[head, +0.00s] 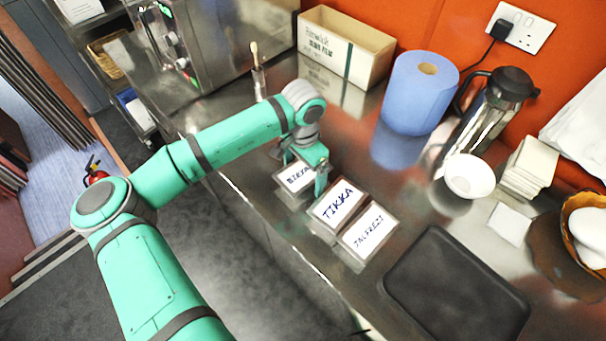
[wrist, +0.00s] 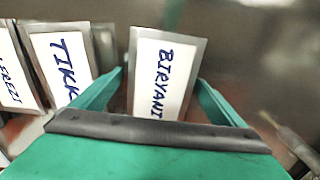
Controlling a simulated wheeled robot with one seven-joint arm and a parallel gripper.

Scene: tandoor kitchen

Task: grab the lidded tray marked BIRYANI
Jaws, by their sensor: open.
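The lidded tray marked BIRYANI (head: 294,178) is a small foil tray with a white lid, at the far left end of a row on the steel counter. In the head view my gripper (head: 305,178) is over it and hides part of its label. In the wrist view the BIRYANI tray (wrist: 160,78) lies between the two fingers of my open gripper (wrist: 162,90), one finger on each side. I cannot tell whether the fingers touch it. The TIKKA tray (head: 338,205) is close beside it, and the JALFREZI tray (head: 370,234) is beyond that.
A black tray (head: 455,290) lies to the right on the counter. A slim utensil in a holder (head: 258,75) stands left of the cardboard box (head: 345,47).

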